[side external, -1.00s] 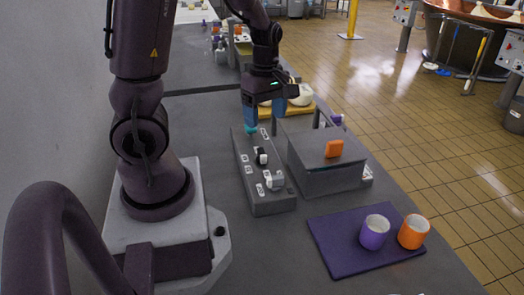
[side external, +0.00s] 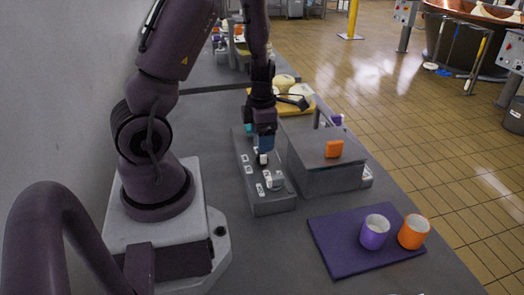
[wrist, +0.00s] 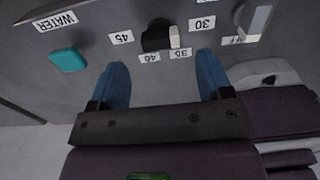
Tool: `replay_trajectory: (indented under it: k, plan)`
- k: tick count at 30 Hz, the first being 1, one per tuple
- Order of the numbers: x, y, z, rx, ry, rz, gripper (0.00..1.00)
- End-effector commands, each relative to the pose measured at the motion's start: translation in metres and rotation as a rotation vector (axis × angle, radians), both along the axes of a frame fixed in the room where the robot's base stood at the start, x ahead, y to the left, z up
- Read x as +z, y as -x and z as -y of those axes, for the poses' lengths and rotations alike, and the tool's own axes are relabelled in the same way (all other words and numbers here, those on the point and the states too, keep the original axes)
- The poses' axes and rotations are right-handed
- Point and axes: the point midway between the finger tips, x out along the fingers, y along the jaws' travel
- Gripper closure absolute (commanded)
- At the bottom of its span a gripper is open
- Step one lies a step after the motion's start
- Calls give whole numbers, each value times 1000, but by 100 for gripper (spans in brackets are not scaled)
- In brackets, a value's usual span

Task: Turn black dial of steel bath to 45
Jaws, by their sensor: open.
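The black dial (wrist: 155,38) sits on the grey control panel (side external: 270,203), among labels 45, 40, 35 and 30. Its pale face (wrist: 174,37) points to the right, toward the 30 and 35 side. My gripper (wrist: 162,62) is open, its blue fingers spread wide. In the wrist view the dial shows between and just beyond the fingertips, with no visible contact. In the side view my gripper (side external: 264,143) is above the panel and partly hides the dial.
A teal knob (wrist: 68,60) labelled WATER and a light grey knob (wrist: 257,17) flank the black dial. A purple mat (side external: 335,255) holds a purple cup (side external: 374,232) and an orange cup (side external: 412,232). A yellow board (side external: 292,108) lies behind the bath.

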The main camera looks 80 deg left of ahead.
Motion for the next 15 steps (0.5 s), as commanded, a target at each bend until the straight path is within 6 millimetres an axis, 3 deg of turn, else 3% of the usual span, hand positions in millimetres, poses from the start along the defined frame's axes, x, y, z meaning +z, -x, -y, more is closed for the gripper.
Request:
replay_trajectory:
  k: [6,15]
  plan:
    - [-37,1,0,1,2,-3,28]
    - [-51,0,0,-2,0,0,28]
